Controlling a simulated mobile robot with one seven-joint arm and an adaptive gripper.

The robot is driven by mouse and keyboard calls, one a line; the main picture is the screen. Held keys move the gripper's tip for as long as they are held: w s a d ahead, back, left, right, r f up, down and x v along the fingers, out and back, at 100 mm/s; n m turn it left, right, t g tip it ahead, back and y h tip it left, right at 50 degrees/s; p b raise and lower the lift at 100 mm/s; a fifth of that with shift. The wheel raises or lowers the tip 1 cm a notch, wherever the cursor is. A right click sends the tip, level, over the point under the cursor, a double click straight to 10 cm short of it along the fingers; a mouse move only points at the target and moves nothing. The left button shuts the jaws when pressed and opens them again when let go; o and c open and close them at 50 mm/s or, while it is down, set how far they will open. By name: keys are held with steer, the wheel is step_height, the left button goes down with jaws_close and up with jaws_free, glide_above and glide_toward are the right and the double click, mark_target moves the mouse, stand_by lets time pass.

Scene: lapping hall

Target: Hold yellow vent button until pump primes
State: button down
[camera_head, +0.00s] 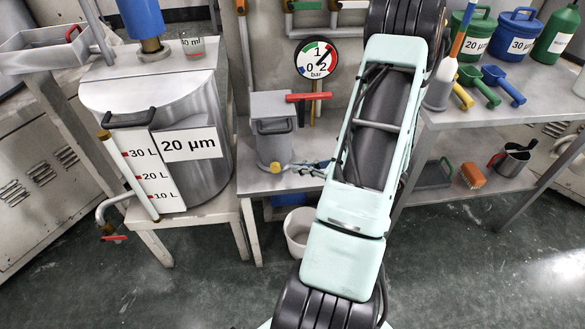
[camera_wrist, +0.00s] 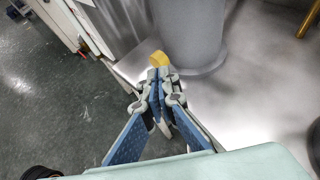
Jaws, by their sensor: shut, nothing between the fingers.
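The yellow vent button (camera_head: 263,163) sits low on the grey pump body (camera_head: 271,141), on its front side. In the wrist view the yellow button (camera_wrist: 159,58) lies right beyond my fingertips. My gripper (camera_head: 291,168) is shut and empty and points at the button from the right in the head view. In the wrist view my gripper (camera_wrist: 160,74) covers the button's lower part. The tips are very close to it; I cannot tell whether they touch. A red lever (camera_head: 308,97) sticks out from the pump top.
The round bar gauge (camera_head: 316,60) hangs behind the pump; its needle is hard to read. A large steel tank (camera_head: 190,107) stands left of the pump. A white bucket (camera_head: 298,232) is on the floor below. Scoops and containers fill the right bench (camera_head: 455,112).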

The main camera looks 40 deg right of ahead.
steer(key=p+v, duration=0.1)
steer(key=v, duration=0.7)
steer(key=shift+r, duration=0.15)
steer(key=shift+d, duration=0.1)
